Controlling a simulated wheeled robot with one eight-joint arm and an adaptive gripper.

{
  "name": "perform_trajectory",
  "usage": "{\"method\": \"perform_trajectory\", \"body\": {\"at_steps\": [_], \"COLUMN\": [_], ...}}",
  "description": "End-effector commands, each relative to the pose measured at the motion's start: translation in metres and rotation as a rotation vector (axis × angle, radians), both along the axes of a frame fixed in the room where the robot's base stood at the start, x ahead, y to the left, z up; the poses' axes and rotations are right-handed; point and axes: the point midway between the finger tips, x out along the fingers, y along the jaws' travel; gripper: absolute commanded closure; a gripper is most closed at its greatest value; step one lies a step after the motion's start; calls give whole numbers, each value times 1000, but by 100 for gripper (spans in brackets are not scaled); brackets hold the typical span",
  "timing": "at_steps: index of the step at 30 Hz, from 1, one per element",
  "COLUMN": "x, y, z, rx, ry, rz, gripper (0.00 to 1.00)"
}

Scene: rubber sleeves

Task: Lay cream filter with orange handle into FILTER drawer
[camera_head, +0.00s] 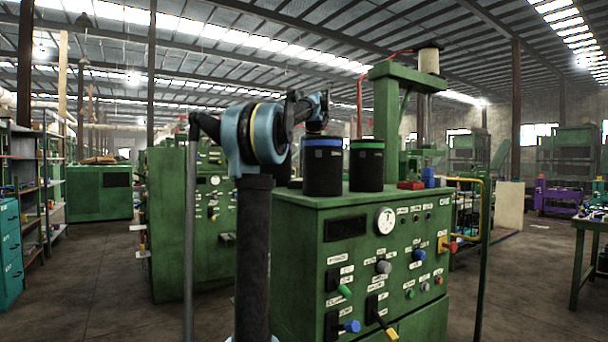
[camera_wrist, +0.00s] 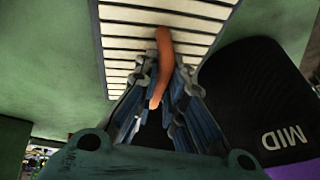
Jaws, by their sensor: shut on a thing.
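In the wrist view, my gripper (camera_wrist: 164,72) is shut on the curved orange handle (camera_wrist: 163,45), which runs between its fingers. The cream filter (camera_wrist: 125,31) is a panel with dark lines across it. It lies behind the handle and runs off the top of the view. A green surface lies beyond it; I cannot tell whether the filter touches it. In the head view, my arm reaches over the green machine, and the filter and gripper fingers are not clearly visible. I cannot make out the FILTER drawer in either view.
A black sleeve marked MID (camera_wrist: 262,95) is close to the right of my gripper. In the head view, black sleeves with a blue band (camera_head: 322,170) and a green band (camera_head: 366,168) stand on the green machine (camera_head: 300,235). Knobs line its front.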

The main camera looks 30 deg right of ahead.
Motion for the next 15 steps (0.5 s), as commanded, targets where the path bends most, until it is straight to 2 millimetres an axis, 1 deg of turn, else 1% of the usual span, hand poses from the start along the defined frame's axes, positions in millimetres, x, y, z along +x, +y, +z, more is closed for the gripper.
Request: {"method": "perform_trajectory", "body": {"at_steps": [7, 8, 9, 10, 11, 15], "x": [0, 0, 0, 0, 0, 0], "y": [0, 0, 0, 0, 0, 0], "z": [-1, -2, -2, -2, -1, -1], "rx": [0, 0, 0, 0, 0, 0], "ry": [0, 0, 0, 0, 0, 0], "rz": [0, 0, 0, 0, 0, 0], "gripper": [100, 88, 79, 72, 70, 70]}}
